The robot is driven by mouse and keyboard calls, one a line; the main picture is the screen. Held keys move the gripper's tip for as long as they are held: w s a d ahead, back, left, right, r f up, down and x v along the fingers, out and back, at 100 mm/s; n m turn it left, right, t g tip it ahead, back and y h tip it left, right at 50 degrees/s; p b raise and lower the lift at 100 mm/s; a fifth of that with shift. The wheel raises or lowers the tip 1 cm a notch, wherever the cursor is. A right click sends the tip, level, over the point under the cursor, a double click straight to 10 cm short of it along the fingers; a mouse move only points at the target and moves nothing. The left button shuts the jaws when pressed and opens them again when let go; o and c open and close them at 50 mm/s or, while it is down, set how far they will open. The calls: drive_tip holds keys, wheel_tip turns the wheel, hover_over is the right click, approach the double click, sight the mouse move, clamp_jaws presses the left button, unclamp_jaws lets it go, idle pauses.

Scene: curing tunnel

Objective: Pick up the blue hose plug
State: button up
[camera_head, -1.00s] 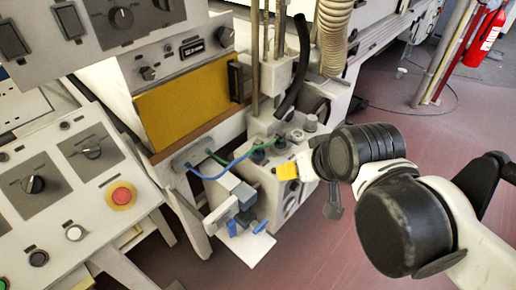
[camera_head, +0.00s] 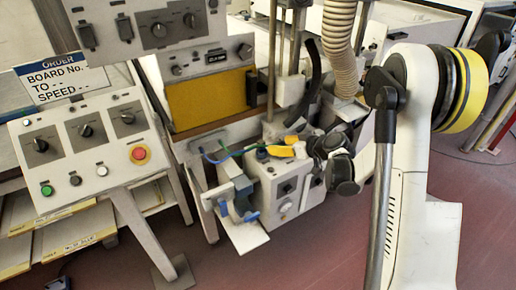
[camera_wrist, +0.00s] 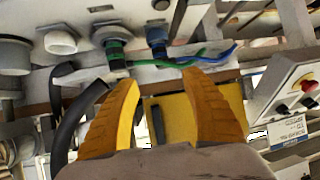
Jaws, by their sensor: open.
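The blue hose plug (camera_wrist: 157,38) stands in a socket on top of the grey box, with a blue hose running from it to the right in the wrist view. In the head view the plug (camera_head: 262,153) shows just left of my gripper's yellow fingers. My gripper (camera_wrist: 157,80) is open and empty. Its two fingers lie on either side of the plug's line in the wrist view, and the plug appears beyond the fingertips. In the head view my gripper (camera_head: 284,148) is over the box top and hides part of it.
A green-banded plug (camera_wrist: 113,48) stands close left of the blue plug in the wrist view, with grey and white fittings (camera_wrist: 61,40) further left. A thick black hose (camera_wrist: 82,115) passes beside my left finger. A small clamp device (camera_head: 237,200) stands before the box (camera_head: 285,190).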

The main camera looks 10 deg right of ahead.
sight(264, 145)
drive_tip(key=x, duration=0.3)
drive_tip(key=f+b+x, duration=0.1)
drive_tip(key=x, duration=0.2)
drive_tip(key=shift+s+d, duration=0.2)
drive_tip(key=shift+s, duration=0.05)
drive_tip(key=b+x, duration=0.1)
drive_tip(key=x, duration=0.2)
drive_tip(key=b+x, duration=0.1)
drive_tip(key=x, duration=0.1)
drive_tip(key=shift+w+a+r+b, duration=0.25)
drive_tip(key=shift+w+a+b, duration=0.05)
drive_tip(key=shift+a, duration=0.15)
clamp_jaws()
